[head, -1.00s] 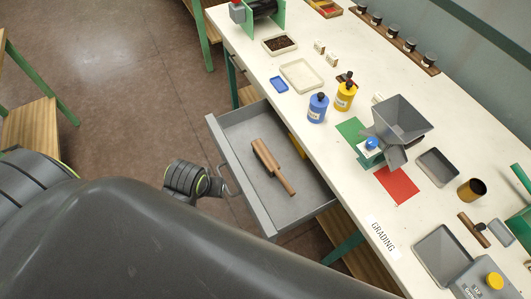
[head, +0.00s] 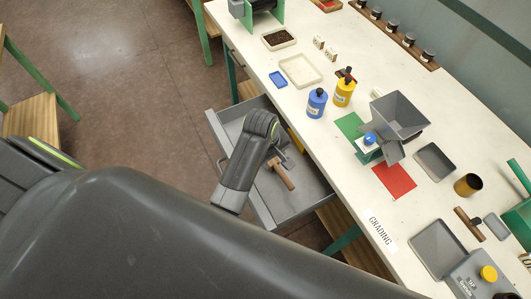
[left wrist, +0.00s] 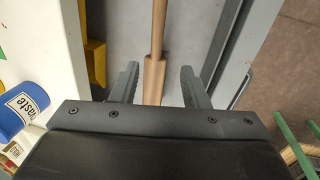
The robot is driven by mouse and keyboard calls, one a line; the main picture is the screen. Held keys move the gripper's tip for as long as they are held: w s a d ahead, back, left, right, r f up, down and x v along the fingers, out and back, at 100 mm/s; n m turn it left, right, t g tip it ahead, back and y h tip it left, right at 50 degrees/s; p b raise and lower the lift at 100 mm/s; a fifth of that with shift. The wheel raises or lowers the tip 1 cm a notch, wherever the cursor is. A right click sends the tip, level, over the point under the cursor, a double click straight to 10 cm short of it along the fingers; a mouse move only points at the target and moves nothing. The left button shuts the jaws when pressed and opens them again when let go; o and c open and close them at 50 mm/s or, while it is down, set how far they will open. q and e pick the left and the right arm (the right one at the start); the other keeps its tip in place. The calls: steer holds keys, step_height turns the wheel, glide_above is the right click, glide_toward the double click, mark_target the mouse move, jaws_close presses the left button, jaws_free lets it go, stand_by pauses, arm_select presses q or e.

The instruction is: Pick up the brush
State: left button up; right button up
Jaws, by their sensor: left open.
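The brush (head: 283,176) has a wooden handle and lies in the open grey drawer (head: 298,214); my left arm hides part of it in the head view. My left gripper (head: 279,151) is over the drawer at the brush. In the left wrist view, the open jaws (left wrist: 158,86) stand on either side of the wider wooden part of the brush (left wrist: 155,72), with space on both sides. The narrow handle runs away from the jaws. I cannot tell the exact height of the fingers above the brush. My right gripper is not in view.
The white table (head: 350,211) edges the drawer on the right. On it are a blue bottle (head: 316,103), a yellow bottle (head: 344,93), a grey hopper (head: 399,116) and several trays. The drawer walls stand around the brush. Open floor (head: 120,110) lies to the left.

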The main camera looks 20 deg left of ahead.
mark_target(279, 171)
arm_select(q)
steer(key=f, duration=0.4)
steer(key=w+f, duration=0.1)
steer(key=f, duration=0.1)
steer(key=shift+d+f, duration=0.15)
steer(key=shift+d, duration=0.2)
steer(key=shift+w+d+f+p, duration=0.15)
steer(key=shift+w+d+f, duration=0.05)
steer(key=shift+f, duration=0.65)
steer(key=shift+w+d+f+p, duration=0.1)
steer(key=shift+w+d+f, duration=0.05)
steer(key=shift+f, duration=0.65)
steer(key=shift+w+d+f+p, duration=0.15)
steer(key=shift+w+d+f, duration=0.05)
steer(key=shift+f, duration=0.65)
jaws_close()
